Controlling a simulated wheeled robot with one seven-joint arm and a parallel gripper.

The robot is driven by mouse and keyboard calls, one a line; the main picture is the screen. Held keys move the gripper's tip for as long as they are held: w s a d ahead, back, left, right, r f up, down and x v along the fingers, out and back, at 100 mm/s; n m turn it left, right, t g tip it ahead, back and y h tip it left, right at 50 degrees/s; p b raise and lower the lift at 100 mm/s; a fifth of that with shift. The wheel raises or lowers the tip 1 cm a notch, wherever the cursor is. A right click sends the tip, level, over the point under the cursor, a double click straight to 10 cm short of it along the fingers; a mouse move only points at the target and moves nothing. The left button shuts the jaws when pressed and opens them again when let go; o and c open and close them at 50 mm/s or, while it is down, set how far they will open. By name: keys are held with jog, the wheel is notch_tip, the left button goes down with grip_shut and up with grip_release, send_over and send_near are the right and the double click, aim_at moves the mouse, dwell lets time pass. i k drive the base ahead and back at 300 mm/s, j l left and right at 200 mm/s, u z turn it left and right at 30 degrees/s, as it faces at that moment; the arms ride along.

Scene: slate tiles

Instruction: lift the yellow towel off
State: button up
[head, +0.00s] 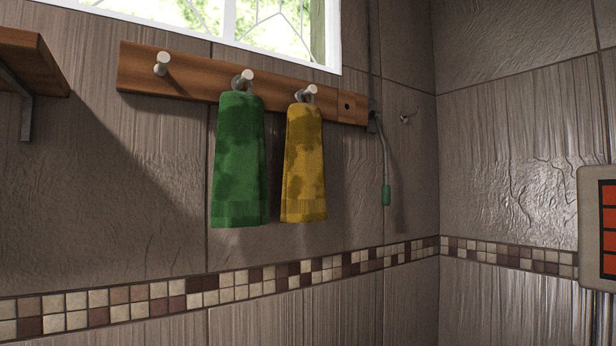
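The yellow towel (304,165) hangs from the right peg (306,93) of a wooden peg rail (190,82) on the tiled wall. It hangs straight down in a narrow fold with darker patches on it. A green towel (239,160) hangs from the middle peg (243,79), close to its left with a small gap between them. My gripper is not in view.
The left peg (161,63) is bare. A wooden shelf (32,62) on a bracket juts out at the upper left. A panel with orange-red blocks (592,225) stands at the right edge. A window is above.

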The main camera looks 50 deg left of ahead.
aim_at(303, 195)
jog(key=i+u, duration=0.15)
jog(key=u, duration=0.2)
jog(key=i+u, duration=0.2)
jog(key=u, duration=0.15)
jog(key=i+l+u, duration=0.15)
jog(key=u, duration=0.2)
